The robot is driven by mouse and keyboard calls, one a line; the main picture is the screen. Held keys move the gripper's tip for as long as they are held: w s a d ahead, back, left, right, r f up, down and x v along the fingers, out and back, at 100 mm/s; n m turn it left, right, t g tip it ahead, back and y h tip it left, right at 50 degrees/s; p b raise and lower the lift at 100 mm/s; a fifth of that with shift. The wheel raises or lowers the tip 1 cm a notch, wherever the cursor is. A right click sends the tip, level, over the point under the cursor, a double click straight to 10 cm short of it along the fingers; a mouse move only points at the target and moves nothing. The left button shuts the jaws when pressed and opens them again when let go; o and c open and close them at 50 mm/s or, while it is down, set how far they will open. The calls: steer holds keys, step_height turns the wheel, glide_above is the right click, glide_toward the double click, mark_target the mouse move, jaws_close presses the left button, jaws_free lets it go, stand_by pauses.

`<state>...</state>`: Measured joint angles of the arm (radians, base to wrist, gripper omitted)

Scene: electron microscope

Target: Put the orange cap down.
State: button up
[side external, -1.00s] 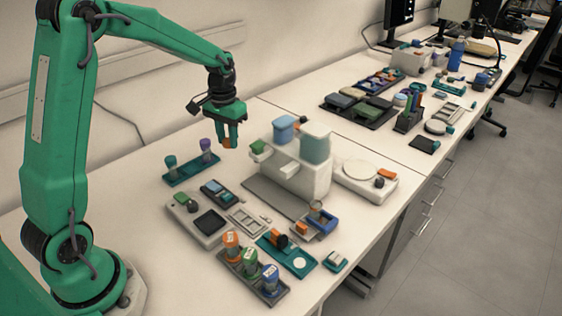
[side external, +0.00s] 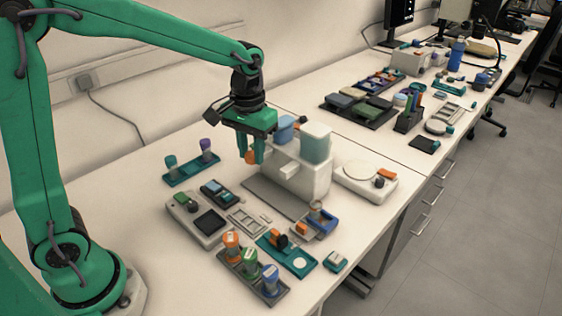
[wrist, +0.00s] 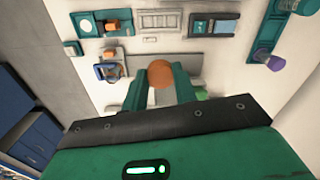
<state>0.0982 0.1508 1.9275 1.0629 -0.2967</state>
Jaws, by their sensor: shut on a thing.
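My gripper (side external: 251,155) is shut on the orange cap (side external: 250,158), which sits between the two green fingers. It is held in the air above the bench, in front of the left end of the white machine (side external: 299,175). In the wrist view the round top of the orange cap (wrist: 159,73) shows between the fingers (wrist: 160,86). Its lower part is hidden.
A teal tray (side external: 284,262) with an orange piece and a white disc lies at the front. Left of it stands a grey rack (side external: 262,289) with several capped vials. A teal rack (side external: 190,177) with two vials stands further back. Bare bench shows between the items.

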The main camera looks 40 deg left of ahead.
steer(key=s+d+f, duration=0.1)
steer(key=s+d, duration=0.2)
steer(key=s+d+f, duration=0.2)
steer(key=s+d, duration=0.2)
steer(key=s+d+f, duration=0.1)
steer(key=s+d, duration=0.3)
steer(key=shift+d+f, duration=0.25)
steer(key=shift+f, duration=0.55)
glide_above(254, 228)
step_height(254, 228, down, 7)
steer(key=shift+a, duration=0.1)
steer(key=shift+f, duration=2)
steer(key=shift+f, duration=0.15)
steer(key=o, duration=1)
